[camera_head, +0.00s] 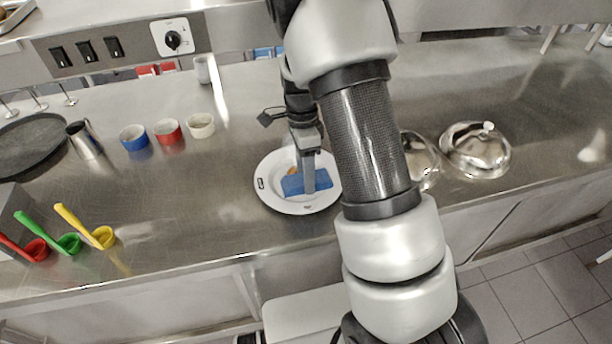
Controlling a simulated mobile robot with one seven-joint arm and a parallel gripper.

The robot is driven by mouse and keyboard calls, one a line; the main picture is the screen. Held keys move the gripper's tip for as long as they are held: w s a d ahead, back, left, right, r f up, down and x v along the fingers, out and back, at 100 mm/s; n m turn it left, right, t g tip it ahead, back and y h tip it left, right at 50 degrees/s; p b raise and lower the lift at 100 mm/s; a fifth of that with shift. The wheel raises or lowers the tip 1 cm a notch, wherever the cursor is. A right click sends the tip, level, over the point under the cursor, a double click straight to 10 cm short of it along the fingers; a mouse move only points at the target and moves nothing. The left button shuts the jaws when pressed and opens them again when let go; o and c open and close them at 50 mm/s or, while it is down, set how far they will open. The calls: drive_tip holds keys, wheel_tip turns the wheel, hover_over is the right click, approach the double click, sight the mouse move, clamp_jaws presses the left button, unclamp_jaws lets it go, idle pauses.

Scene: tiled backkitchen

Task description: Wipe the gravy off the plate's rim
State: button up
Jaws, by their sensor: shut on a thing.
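A white plate (268,197) lies on the steel counter near its front edge, partly behind my arm. My gripper (308,178) points down over the plate and is shut on a blue cloth (292,185). A small orange-brown patch (292,171) shows on the plate just above the cloth. A dark mark (260,183) is on the left rim and a small reddish mark (307,208) is on the front rim; I cannot tell if either is gravy.
Blue (133,137), red (168,131) and white (201,126) cups stand back left, beside a steel jug (84,140). Red, green and yellow ladles (100,236) lie front left. Steel domes (476,150) stand right of my arm. The counter left of the plate is clear.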

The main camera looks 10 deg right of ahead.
drive_tip(key=shift+r, duration=0.15)
drive_tip(key=shift+w+r+p, duration=0.15)
drive_tip(key=shift+r+p, duration=0.2)
drive_tip(key=shift+r, duration=0.4)
drive_tip(key=shift+w+r+p, duration=0.1)
drive_tip(key=shift+r+p, duration=0.2)
drive_tip(key=shift+r, duration=0.4)
